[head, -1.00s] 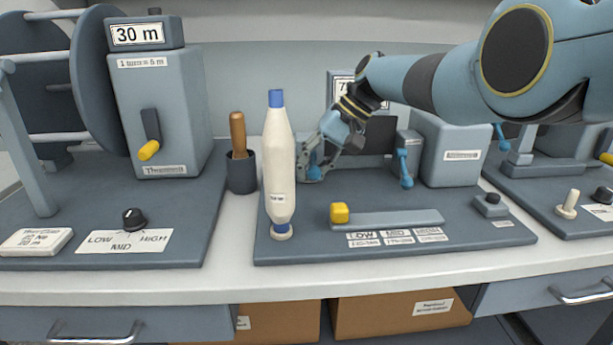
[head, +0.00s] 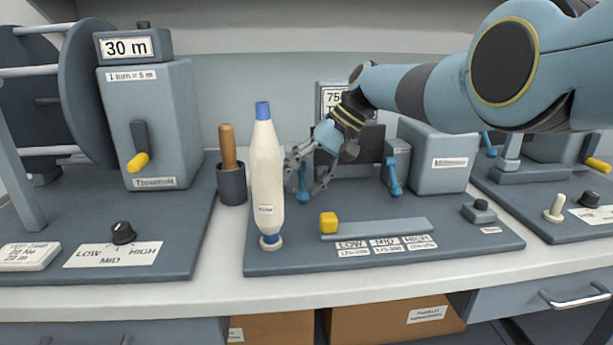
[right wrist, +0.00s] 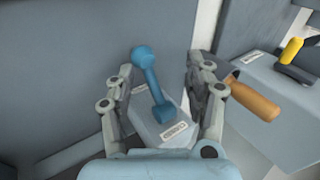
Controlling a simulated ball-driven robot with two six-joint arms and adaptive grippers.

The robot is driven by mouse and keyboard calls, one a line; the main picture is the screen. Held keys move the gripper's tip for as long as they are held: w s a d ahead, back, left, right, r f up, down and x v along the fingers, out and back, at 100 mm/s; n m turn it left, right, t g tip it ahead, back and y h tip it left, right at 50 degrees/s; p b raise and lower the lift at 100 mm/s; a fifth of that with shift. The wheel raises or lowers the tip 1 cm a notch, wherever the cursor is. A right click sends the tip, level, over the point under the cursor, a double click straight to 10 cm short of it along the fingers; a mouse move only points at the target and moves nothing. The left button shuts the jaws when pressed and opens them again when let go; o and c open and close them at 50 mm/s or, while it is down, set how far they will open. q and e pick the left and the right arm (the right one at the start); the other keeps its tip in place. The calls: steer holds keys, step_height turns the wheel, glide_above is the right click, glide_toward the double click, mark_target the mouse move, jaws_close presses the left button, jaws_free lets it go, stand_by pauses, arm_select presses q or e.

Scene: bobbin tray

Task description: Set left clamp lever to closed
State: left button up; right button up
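The left clamp lever (head: 303,190) is a blue bar with round ends, on the left clamp behind the white bobbin, partly hidden by my right gripper. In the right wrist view the lever (right wrist: 152,82) stands out over a grey clamp block (right wrist: 160,122), slightly tilted. My right gripper (head: 308,184) is around it. In the right wrist view its two fingers (right wrist: 162,88) are apart, one on each side of the lever, with a visible gap to both. My left gripper is not in view.
A white bobbin (head: 267,185) with a blue tip stands close in front of the gripper. A second blue lever (head: 393,180) is on the right clamp. A dark cup (head: 231,184) with a wooden handle (head: 227,147) stands to the left. A yellow slider knob (head: 328,222) is in front.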

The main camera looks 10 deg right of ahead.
steer(key=shift+d+r, duration=0.15)
steer(key=shift+r, duration=0.25)
steer(key=v, duration=1.1)
steer(key=shift+s+d, duration=0.1)
steer(key=shift+d, duration=0.05)
